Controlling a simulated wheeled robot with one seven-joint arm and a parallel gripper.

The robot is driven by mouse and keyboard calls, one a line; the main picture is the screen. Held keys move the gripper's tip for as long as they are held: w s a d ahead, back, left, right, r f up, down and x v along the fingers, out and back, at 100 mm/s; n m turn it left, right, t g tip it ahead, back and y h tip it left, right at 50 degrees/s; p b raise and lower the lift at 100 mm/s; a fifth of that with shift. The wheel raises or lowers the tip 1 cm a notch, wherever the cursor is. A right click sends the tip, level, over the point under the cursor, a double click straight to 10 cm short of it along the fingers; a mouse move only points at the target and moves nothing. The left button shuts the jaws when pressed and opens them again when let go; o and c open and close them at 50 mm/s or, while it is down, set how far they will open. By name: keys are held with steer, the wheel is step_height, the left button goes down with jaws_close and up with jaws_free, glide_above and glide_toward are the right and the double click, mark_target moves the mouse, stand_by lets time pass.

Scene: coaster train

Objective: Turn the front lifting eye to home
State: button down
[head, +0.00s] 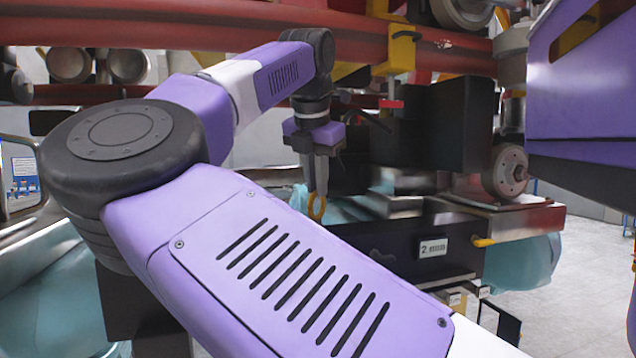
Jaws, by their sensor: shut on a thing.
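My gripper (317,188) points straight down near the middle of the head view, with its fingers closed on a yellow lifting eye (317,210). The eye's ring shows just below and between the fingertips. Its base and exact turn angle are too small and partly hidden to tell. A second yellow piece (484,242), perhaps another eye, sticks out at the right of the dark block's front, apart from my gripper.
A dark block (400,245) with a white label (433,248) stands right of my gripper. Red rails (200,36) cross above. Teal wrapping (530,262) hangs beside the block.

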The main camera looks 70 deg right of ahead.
steer(key=m+g, duration=0.1)
steer(key=m, duration=0.1)
steer(key=m+g, duration=0.1)
steer(key=m, duration=0.1)
steer(key=shift+w+m, duration=0.2)
steer(key=shift+m, duration=0.1)
steer(key=shift+w+m+g, duration=0.15)
steer(key=shift+m+g, duration=0.55)
steer(key=shift+m, duration=1.2)
steer(key=c, duration=1.5)
jaws_free()
steer(key=v, duration=0.7)
steer(key=shift+w+r, duration=0.15)
steer(key=shift+r, duration=0.25)
